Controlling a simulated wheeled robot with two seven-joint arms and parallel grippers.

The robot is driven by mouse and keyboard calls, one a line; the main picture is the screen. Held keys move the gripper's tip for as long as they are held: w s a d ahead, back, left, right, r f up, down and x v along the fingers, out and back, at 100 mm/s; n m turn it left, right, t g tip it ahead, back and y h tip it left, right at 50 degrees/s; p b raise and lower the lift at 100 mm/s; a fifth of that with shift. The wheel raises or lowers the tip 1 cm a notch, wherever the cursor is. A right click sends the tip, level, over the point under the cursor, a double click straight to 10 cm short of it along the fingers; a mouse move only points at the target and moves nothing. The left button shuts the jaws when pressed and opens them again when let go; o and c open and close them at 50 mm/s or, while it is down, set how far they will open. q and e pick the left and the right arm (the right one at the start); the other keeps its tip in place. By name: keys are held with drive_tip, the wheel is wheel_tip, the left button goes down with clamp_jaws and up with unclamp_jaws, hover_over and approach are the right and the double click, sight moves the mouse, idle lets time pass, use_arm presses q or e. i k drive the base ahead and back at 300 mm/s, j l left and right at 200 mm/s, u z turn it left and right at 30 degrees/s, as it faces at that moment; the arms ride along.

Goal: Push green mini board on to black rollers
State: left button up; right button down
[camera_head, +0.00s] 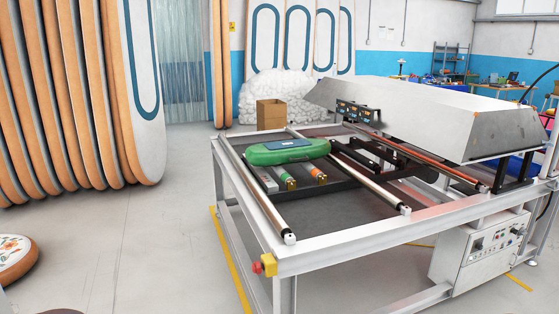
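The green mini board (262,155) lies flat near the far left part of a metal frame table (350,232), with a dark blue panel on its top. Colored cylinders with brass ends (313,172) show just below its near edge. Dark bars that look like the black rollers (352,158) lie to the right of the board, before the long grey hood. The board appears to be apart from most of them; whether its right end touches any is unclear. Neither of my grippers is in view.
A silver rail (255,195) runs left of the board and another (368,185) to its right. A grey hood (430,115) covers the right side. A red and yellow button (264,265) sits on the near corner.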

sight(257, 155)
drive_tip(key=i+j+u, duration=0.3)
drive_tip(key=i+u, duration=0.15)
drive_tip(key=i, duration=0.15)
drive_tip(key=i+u, duration=0.4)
drive_tip(key=i, duration=0.25)
drive_tip(key=i+l+u, duration=0.1)
drive_tip(key=i+u, duration=0.35)
drive_tip(key=i, duration=0.2)
drive_tip(key=i+z, duration=0.15)
drive_tip(key=i, duration=0.4)
drive_tip(key=i+j+z, duration=0.15)
drive_tip(key=i, duration=0.4)
drive_tip(key=i+j+z, duration=0.15)
drive_tip(key=i, duration=0.4)
drive_tip(key=i+l+z, duration=0.2)
drive_tip(key=i+z, duration=0.75)
drive_tip(key=i+j+z, duration=0.15)
drive_tip(key=i+z, duration=0.3)
